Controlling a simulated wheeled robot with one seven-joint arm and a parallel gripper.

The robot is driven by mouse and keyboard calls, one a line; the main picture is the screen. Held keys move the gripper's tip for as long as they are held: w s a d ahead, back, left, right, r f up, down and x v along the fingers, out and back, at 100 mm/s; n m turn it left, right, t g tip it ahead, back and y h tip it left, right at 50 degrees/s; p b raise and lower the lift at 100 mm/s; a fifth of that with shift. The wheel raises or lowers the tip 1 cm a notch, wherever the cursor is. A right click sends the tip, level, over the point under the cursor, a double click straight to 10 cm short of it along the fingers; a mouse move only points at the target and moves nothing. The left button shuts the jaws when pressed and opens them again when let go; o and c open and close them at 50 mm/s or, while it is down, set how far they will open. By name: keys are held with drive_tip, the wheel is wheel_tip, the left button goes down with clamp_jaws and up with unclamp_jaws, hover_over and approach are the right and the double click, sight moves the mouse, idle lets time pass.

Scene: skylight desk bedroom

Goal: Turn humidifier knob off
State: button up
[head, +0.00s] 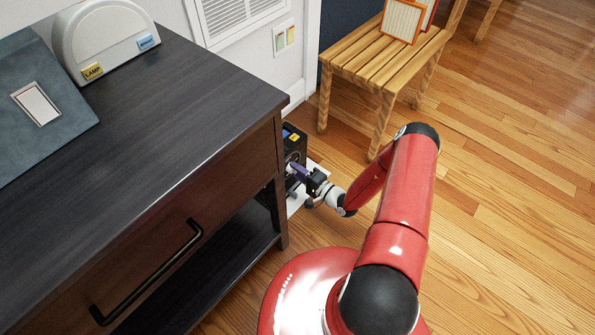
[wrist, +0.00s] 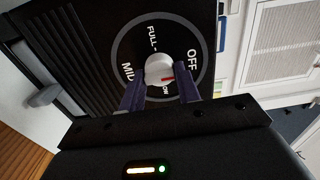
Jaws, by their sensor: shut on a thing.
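The humidifier is a dark box with a ribbed side. It stands low beside the desk in the head view (head: 292,140), partly hidden by the desk's corner and my gripper.
A dark desk (head: 160,110) with a drawer and lower shelf fills the left. A wooden bench (head: 385,60) stands behind. Wood floor is open at right.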

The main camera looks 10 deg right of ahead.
drive_tip(key=o, duration=1)
drive_tip(key=shift+s, duration=0.1)
drive_tip(key=v, duration=0.7)
drive_tip(key=shift+s+d, duration=0.25)
